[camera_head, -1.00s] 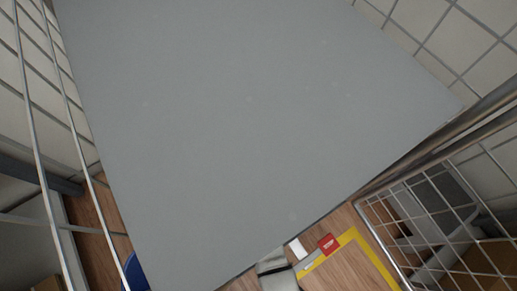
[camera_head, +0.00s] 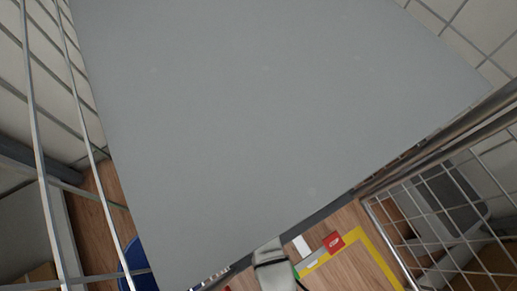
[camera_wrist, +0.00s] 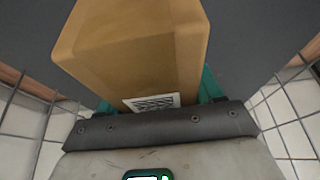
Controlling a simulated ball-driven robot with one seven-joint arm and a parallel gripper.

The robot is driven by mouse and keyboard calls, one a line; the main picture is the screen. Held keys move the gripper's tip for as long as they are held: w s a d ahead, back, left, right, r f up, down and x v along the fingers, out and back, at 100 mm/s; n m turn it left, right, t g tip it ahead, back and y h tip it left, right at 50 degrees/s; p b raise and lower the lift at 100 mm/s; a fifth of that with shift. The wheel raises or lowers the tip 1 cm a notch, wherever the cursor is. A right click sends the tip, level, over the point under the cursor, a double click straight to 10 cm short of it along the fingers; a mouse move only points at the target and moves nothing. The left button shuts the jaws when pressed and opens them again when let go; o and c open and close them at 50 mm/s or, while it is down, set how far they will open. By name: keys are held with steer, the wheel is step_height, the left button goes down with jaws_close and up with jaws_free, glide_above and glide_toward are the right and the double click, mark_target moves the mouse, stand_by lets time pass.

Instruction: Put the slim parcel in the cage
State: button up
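In the wrist view, the slim parcel (camera_wrist: 140,52), a brown box with a white printed label, fills the space right in front of my gripper (camera_wrist: 158,92). Teal finger parts show on both sides of it, and my gripper is shut on it. The cage shows in the head view as wire mesh at the left (camera_head: 33,110) beside a large flat grey panel (camera_head: 260,130). Mesh also shows on both sides of the parcel in the wrist view. The parcel is not visible in the head view.
At the right of the head view is another wire mesh side (camera_head: 425,205) with a metal rail. Below the panel, a yellow floor marking (camera_head: 372,250), a red item (camera_head: 333,241) and a white item (camera_head: 301,246) show on the wood floor. A blue round thing (camera_head: 135,262) is lower left.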

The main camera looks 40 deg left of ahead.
steer(key=o, duration=0.4)
steer(key=p+v, duration=0.7)
steer(key=v, duration=0.5)
steer(key=shift+d+r, duration=0.1)
steer(key=d+r+m+h, duration=0.2)
steer(key=d+m, duration=0.4)
steer(key=d, duration=1.8)
steer(key=s+d+r+m, duration=0.2)
steer(key=s+d, duration=0.3)
steer(key=d, duration=0.1)
steer(key=s+d+r+m+h, duration=0.1)
steer(key=s+d+r+m, duration=0.2)
steer(key=s+d, duration=0.2)
steer(key=s+d+r+m+h, duration=0.1)
steer(key=s+d+r+m, duration=0.1)
steer(key=s+d, duration=0.4)
steer(key=shift+d+r+m+g, duration=0.15)
steer(key=shift+d+m, duration=0.1)
steer(key=shift+d, duration=0.25)
steer(key=shift+d+r+m+g, duration=0.15)
steer(key=shift+d+m, duration=0.1)
steer(key=shift+d, duration=0.25)
